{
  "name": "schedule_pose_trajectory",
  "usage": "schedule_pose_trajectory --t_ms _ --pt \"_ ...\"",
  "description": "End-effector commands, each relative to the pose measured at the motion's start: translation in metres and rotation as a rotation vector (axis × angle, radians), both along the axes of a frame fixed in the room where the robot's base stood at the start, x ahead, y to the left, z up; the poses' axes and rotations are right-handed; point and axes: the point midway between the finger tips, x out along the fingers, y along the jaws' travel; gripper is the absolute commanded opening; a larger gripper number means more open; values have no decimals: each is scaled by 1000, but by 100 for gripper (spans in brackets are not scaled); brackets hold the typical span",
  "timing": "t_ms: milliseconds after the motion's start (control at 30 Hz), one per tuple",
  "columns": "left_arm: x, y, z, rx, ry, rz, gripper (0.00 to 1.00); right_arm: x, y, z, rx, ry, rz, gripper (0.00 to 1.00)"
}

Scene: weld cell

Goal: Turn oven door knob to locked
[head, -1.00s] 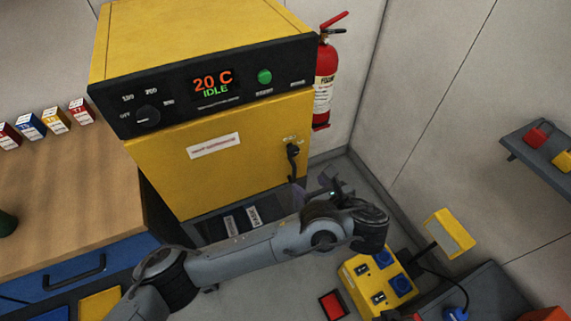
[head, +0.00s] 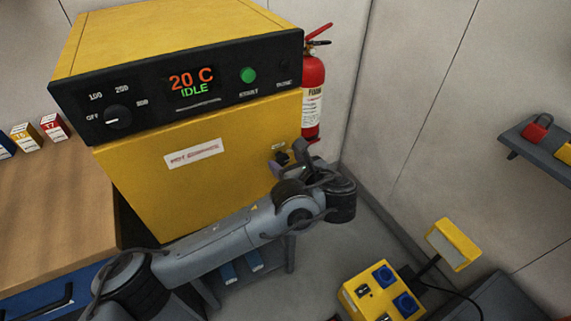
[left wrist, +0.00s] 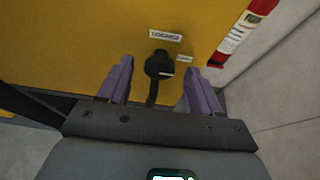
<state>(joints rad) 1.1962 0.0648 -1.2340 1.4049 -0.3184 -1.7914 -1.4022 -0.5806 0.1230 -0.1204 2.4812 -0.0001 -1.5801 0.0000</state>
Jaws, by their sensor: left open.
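The oven is a yellow cabinet with a black control panel that reads 20 C IDLE. Its yellow door (head: 150,190) is closed. The black door knob (left wrist: 158,65) shows in the left wrist view, with a round hub, a handle hanging downward and a small white mark at its right. Small labels sit above it and to its right. My left gripper (left wrist: 160,85) is open, its two purple fingers on either side of the knob, apart from it. In the head view the left gripper (head: 279,162) is at the door's right side and largely hides the knob. My right gripper is not in view.
A red fire extinguisher (head: 313,95) hangs right of the oven. A yellow socket box (head: 381,292) stands on the floor at lower right. A wooden bench (head: 50,205) is at left. A shelf with padlocks (head: 536,131) is on the right wall.

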Motion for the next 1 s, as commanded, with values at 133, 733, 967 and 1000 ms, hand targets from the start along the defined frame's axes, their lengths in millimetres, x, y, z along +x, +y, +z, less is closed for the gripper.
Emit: schedule_pose_trajectory --t_ms 133,733,967,1000 --pt "10 5 -6 1 0 0 64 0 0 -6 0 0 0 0" --pt "15 7 -7 0 0 -1 35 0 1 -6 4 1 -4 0" --pt "15 7 -7 0 0 -1 10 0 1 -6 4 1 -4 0" --pt "15 7 -7 -1 -1 -1 10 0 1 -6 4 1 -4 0"
